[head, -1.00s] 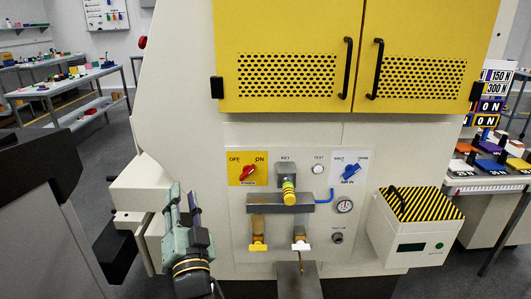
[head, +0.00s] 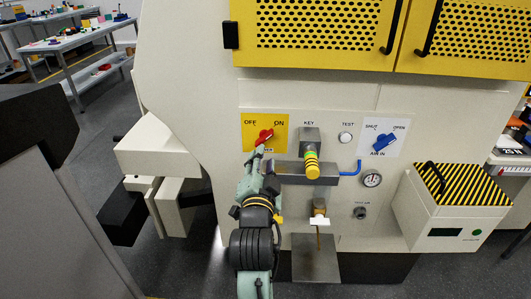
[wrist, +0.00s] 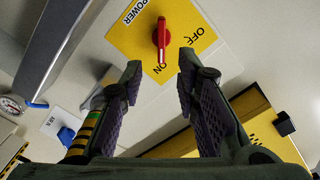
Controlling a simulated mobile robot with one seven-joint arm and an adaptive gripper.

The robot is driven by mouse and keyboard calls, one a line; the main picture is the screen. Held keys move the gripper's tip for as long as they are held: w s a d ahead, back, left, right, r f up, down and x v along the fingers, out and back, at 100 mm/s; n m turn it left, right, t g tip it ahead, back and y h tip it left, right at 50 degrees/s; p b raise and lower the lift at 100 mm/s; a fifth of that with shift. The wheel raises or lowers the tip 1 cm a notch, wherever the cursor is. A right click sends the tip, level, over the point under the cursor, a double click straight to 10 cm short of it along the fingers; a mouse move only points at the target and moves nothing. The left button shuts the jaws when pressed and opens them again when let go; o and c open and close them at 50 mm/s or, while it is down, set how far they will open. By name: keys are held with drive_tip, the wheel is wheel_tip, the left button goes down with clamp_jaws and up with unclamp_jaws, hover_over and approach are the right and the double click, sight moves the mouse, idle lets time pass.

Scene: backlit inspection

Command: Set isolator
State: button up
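The isolator is a red rotary knob (head: 264,136) on a yellow plate (head: 247,122) marked OFF, ON and POWER. In the head view its handle slants up and right toward ON. In the wrist view the knob (wrist: 161,40) lies just beyond the fingertips, its lower end toward the ON label. My gripper (wrist: 160,66) is open and empty, its two fingers apart with the knob roughly centred ahead of the gap. In the head view my gripper (head: 258,160) is just below the knob and hides the plate's lower part; contact cannot be told there.
Right of the plate are a yellow-black banded key part (head: 312,165), a white test button (head: 345,138), a blue air knob (head: 384,141) and a gauge (head: 371,180). A grey bar (head: 318,172) juts out below. A striped-lid box (head: 455,215) sits at right.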

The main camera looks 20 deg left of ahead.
sight(265, 140)
drive_tip(key=x, duration=0.7)
drive_tip(key=shift+w+a+r, duration=0.1)
drive_tip(key=shift+w+a, duration=0.05)
drive_tip(key=shift+w, duration=0.25)
drive_tip(key=shift+w+a, duration=0.15)
drive_tip(key=shift+w, duration=0.35)
drive_tip(key=shift+c, duration=0.5)
clamp_jaws()
